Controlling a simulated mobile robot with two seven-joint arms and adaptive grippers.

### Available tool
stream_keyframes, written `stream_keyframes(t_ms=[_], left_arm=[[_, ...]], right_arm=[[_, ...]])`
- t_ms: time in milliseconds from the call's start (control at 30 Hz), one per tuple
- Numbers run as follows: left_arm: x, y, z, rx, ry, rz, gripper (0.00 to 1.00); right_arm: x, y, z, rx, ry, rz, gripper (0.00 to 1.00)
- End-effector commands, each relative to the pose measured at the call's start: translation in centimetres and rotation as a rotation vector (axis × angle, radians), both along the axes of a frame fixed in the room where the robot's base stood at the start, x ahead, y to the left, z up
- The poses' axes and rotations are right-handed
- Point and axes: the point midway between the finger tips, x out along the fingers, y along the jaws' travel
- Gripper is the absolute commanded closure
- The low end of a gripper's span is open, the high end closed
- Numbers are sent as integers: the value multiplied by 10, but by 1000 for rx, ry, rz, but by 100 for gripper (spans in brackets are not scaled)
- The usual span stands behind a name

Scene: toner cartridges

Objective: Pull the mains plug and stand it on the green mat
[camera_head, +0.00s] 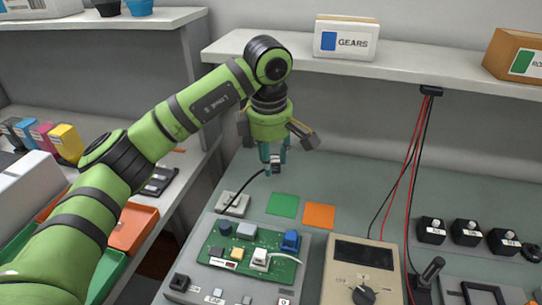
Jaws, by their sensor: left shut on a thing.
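My left gripper (274,160) is shut on the mains plug (275,169), a small pale and dark piece mostly hidden by the fingers. A black cable curves from it down to the left, past a white socket block (236,202). The plug appears clear of the block and held above the grey bench. The green mat (283,205), a flat bare square, lies just below the gripper in the picture, right of the socket block. My right gripper is not in view.
An orange square (319,216) lies right of the green mat. A grey unit with a green circuit board (252,252) and a meter with a dial (362,272) stand in front. Red and black leads (408,165) hang from the shelf at right.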

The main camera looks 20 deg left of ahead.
Motion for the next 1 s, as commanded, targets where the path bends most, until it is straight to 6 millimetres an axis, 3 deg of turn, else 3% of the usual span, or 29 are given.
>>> stream_keyframes(t_ms=[233, 667, 1000], left_arm=[[0, 0, 7, 0, -1, 0, 99], [0, 0, 40, 0, -1, 0, 99], [0, 0, 40, 0, 0, -2, 99]], right_arm=[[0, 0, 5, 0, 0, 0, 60], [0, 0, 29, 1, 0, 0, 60], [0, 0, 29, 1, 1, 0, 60]])
